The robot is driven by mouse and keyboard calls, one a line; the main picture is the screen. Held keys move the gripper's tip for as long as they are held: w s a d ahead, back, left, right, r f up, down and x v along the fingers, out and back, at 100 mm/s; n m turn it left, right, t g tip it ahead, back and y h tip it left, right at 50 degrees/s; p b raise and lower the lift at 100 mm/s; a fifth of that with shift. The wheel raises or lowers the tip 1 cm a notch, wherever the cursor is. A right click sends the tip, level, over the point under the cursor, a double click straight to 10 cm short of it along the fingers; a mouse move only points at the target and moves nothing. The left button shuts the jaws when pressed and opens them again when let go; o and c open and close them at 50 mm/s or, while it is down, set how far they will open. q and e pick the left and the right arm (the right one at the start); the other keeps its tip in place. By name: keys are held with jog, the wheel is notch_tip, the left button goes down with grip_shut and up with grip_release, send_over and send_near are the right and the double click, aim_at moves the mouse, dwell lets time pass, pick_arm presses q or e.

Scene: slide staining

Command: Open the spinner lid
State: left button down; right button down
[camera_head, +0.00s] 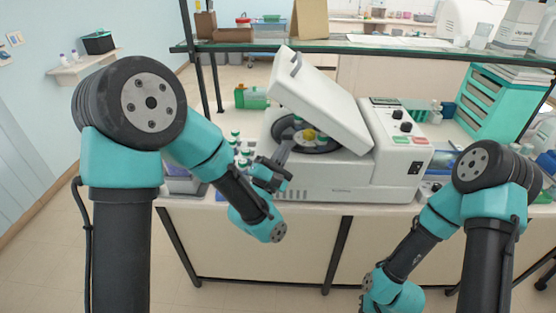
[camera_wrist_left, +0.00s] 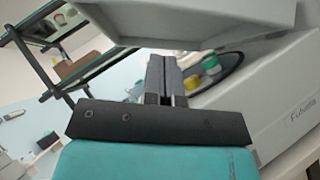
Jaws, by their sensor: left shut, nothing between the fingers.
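The spinner (camera_head: 335,180) is a white bench machine on the table. Its white lid (camera_head: 318,98) stands tilted up, partly open, with a grey handle (camera_head: 297,64) near its top edge. Under the lid, the dark round chamber (camera_head: 322,148) shows a yellow cap and a green-and-white one. My left gripper (camera_head: 284,148) is shut and empty at the left front of the opening, below the raised lid. In the left wrist view the shut fingers (camera_wrist_left: 162,80) point under the lid (camera_wrist_left: 190,22); I cannot tell whether they touch it. My right gripper is not visible.
Several small green-capped bottles (camera_head: 238,150) stand left of the spinner. A teal drawer unit (camera_head: 495,105) stands at the right, and a shelf (camera_head: 370,47) runs behind the spinner.

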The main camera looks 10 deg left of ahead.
aim_at(306, 119)
pick_arm(q)
jog(key=w+d+r, duration=0.2)
jog(key=r, duration=0.1)
jog(key=w+d+r, duration=0.2)
jog(key=shift+r, duration=0.15)
jog(key=shift+d+r, duration=0.3)
jog(key=shift+r, duration=0.1)
jog(key=shift+d+r, duration=0.1)
